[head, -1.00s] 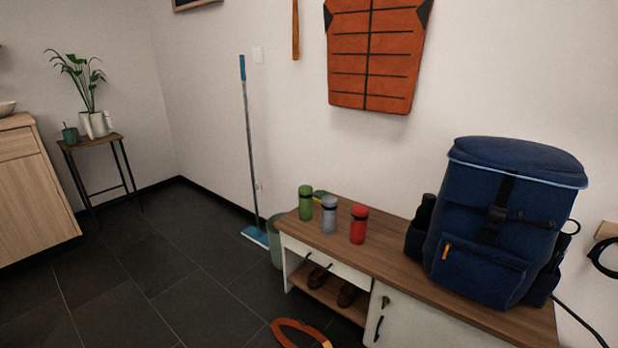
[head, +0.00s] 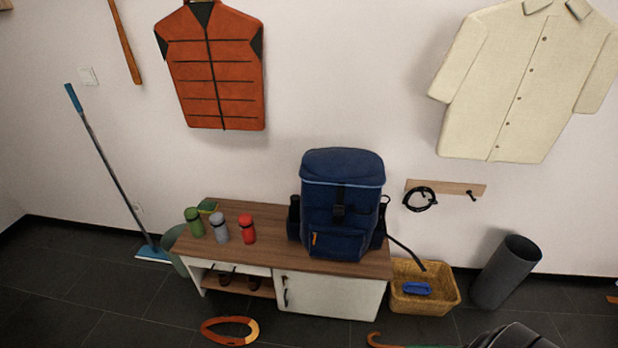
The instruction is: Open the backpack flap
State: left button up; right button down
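The blue backpack (head: 335,218) stands upright on the wooden top of a low white cabinet in the head view. Its flap (head: 343,166) lies over the top and looks closed, with a light blue line along its lower edge. A black strap with a buckle (head: 339,207) runs down the middle of the front. A small orange pull (head: 314,239) shows on the front pocket. Neither of my grippers can be made out in the head view.
Green, grey and red bottles (head: 248,229) stand left of the backpack on the bench (head: 275,251). A wicker basket (head: 447,296) with a blue item and a dark cylindrical bin (head: 505,272) stand right. An orange ring-shaped object (head: 229,331) lies on the floor in front.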

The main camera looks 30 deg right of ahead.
aim_at(353, 178)
jog(key=l+z, duration=0.3)
jog(key=z, duration=0.15)
jog(key=i+l+z, duration=0.1)
jog(key=l+z, duration=0.15)
jog(key=z, duration=0.15)
jog(key=i+l+z, duration=0.1)
jog(key=l+z, duration=0.15)
jog(key=z, duration=0.2)
jog(key=i+l+z, duration=0.15)
jog(key=z, duration=0.3)
